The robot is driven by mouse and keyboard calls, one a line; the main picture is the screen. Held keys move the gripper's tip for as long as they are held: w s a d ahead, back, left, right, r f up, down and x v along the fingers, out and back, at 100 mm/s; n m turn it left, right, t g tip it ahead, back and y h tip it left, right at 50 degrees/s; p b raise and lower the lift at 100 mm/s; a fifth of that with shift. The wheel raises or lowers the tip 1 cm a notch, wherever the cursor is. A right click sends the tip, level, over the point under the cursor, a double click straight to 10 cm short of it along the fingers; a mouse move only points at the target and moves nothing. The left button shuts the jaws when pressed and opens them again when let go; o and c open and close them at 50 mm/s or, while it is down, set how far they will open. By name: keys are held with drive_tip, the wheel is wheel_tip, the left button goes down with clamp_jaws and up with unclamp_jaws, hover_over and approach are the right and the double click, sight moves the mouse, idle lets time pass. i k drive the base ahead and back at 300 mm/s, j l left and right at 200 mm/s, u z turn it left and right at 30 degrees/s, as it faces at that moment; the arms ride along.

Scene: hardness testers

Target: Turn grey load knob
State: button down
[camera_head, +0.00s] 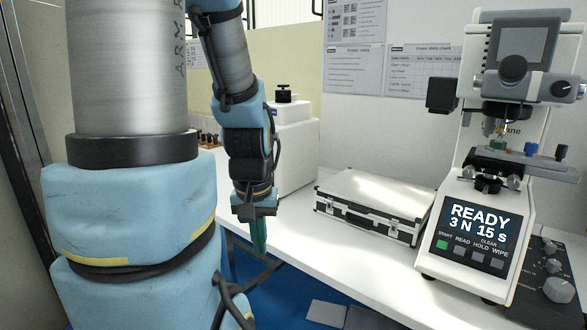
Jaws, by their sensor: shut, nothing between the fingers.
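The hardness tester (462,185) stands on the right of the white bench, its screen showing READY, 3 N and 15 s. A larger grey knob (558,289) is on the dark side panel at the lower right. I cannot read which of them is marked for load. My gripper (259,248) points down near the bench's front edge, left of the case, with its green fingers shut and empty. It is well left of both knobs, touching neither.
A closed silver-edged case (372,205) lies on the bench (300,222) between my gripper and the tester. A white instrument (293,150) with a black top knob stands behind my arm. Small stage parts (530,150) stick out from the tester's middle. Papers hang on the wall.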

sight(553, 265)
drive_tip(key=z, duration=1.85)
drive_tip(key=i+l+u, duration=0.25)
drive_tip(key=u, duration=0.2)
drive_tip(key=i+l+u, duration=0.25)
drive_tip(key=u, duration=0.2)
drive_tip(key=i+l+u, duration=0.15)
drive_tip(key=l+u, duration=0.3)
